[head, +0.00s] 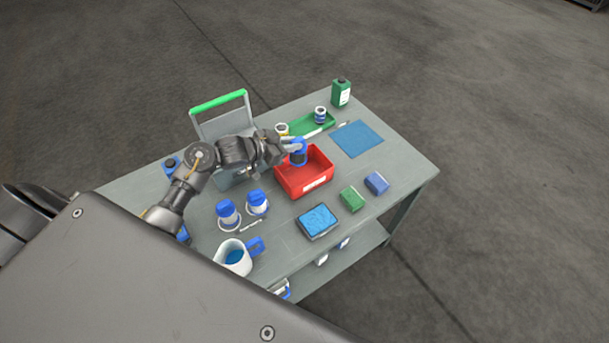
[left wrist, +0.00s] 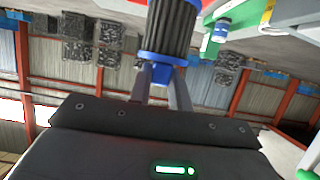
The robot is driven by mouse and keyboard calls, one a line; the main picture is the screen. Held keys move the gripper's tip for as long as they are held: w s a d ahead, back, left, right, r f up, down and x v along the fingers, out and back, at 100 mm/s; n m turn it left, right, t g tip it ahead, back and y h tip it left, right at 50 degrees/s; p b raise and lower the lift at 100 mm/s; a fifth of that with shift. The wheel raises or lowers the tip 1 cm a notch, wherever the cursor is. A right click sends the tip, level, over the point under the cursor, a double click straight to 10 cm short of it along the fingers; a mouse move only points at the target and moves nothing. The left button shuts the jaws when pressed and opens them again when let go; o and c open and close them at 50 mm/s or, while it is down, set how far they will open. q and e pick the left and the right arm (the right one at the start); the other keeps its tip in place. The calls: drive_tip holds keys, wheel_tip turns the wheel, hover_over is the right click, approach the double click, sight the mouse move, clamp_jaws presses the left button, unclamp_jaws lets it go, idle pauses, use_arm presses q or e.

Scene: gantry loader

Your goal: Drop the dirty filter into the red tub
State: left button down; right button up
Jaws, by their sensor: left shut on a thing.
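The dirty filter (head: 299,157) has a dark pleated body and blue ends. In the left wrist view it (left wrist: 172,32) stands lengthwise between the fingers, which close on its blue end cap. My left gripper (head: 288,146) is shut on it. The red tub (head: 304,185) stands on the table, with a white label on its front. The filter overlaps the tub's opening in the head view and looks upright. I cannot tell how far its lower end reaches into the tub. My right gripper is not in view.
A grey fixture with a green handle (head: 218,102) stands behind my left arm. A green tray (head: 314,130) and green bottle (head: 341,93) are at the back. A blue mat (head: 357,139) lies bare at right.

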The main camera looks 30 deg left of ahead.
use_arm(q)
drive_tip(key=shift+r, duration=0.1)
drive_tip(key=c, duration=1.2)
unclamp_jaws()
drive_tip(key=b+v, duration=0.1)
drive_tip(key=v, duration=0.9)
drive_tip(key=shift+s+r, duration=0.15)
drive_tip(key=shift+s, duration=0.25)
drive_tip(key=shift+a, duration=0.1)
